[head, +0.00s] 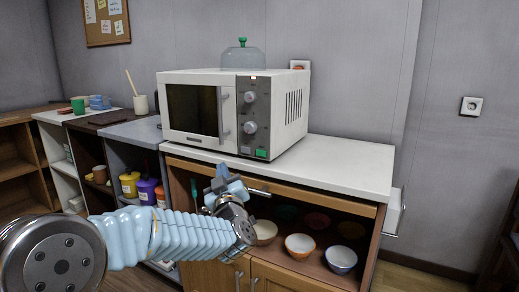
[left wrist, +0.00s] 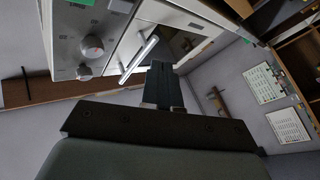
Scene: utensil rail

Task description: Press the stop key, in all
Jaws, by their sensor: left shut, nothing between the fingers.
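The microwave (head: 200,107) stands on the white counter. Its dark control panel has two round knobs, a small lit strip at the top, and at the bottom a green key (head: 261,153) beside a pale key (head: 245,149). I cannot read which one is the stop key. My left gripper (head: 221,168) is shut and empty, in front of and below the microwave, apart from the keys. In the left wrist view the shut fingers (left wrist: 162,66) point towards the door handle side; a green key (left wrist: 82,2) shows at the top edge. My right gripper is not in view.
The door handle (head: 223,115) sticks out left of the panel. A glass dome (head: 242,56) sits on top of the microwave. Bowls (head: 300,246) stand on the open shelf below the counter (head: 345,165). The counter to the right is clear.

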